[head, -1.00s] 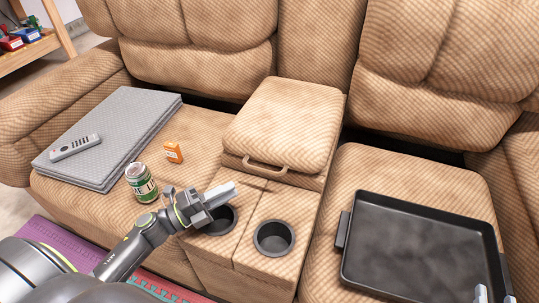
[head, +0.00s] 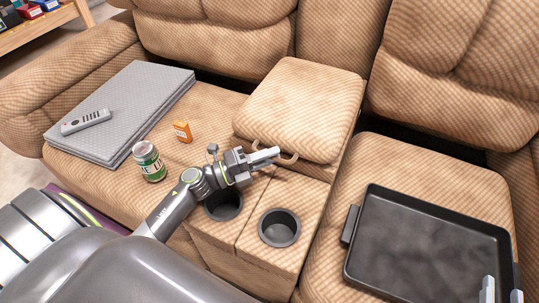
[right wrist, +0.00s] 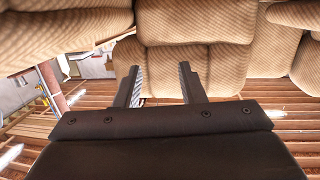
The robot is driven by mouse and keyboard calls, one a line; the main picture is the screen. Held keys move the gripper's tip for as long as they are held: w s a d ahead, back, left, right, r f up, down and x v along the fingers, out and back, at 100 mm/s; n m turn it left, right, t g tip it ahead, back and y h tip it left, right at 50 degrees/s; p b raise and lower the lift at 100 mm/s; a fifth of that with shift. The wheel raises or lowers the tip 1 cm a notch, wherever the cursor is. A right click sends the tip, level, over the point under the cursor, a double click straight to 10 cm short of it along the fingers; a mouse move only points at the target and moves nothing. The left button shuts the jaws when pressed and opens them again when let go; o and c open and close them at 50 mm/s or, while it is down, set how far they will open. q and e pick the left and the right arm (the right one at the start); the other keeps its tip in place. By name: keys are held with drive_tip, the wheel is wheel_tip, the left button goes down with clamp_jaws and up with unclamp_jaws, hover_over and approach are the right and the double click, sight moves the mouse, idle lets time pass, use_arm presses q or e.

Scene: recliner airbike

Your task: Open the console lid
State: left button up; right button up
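The console lid (head: 303,105) is a tan padded lid between two sofa seats, and it is shut. A loop handle (head: 289,159) sticks out from its front edge. My left gripper (head: 264,156) is right at the handle, its fingertips overlapping the handle's left part in the head view. I cannot tell whether they touch it or how far apart the fingers are. My right gripper (head: 503,295) is at the bottom right corner, over the black tray's near edge. It also shows in the right wrist view (right wrist: 160,85), with its fingers apart and nothing between them.
Two cup holders, one (head: 279,228) clear and one (head: 223,207) partly under my left arm, lie in front of the lid. A black tray (head: 350,233) lies right.

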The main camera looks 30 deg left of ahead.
use_arm(q)
clamp_jaws()
idle(0.4)
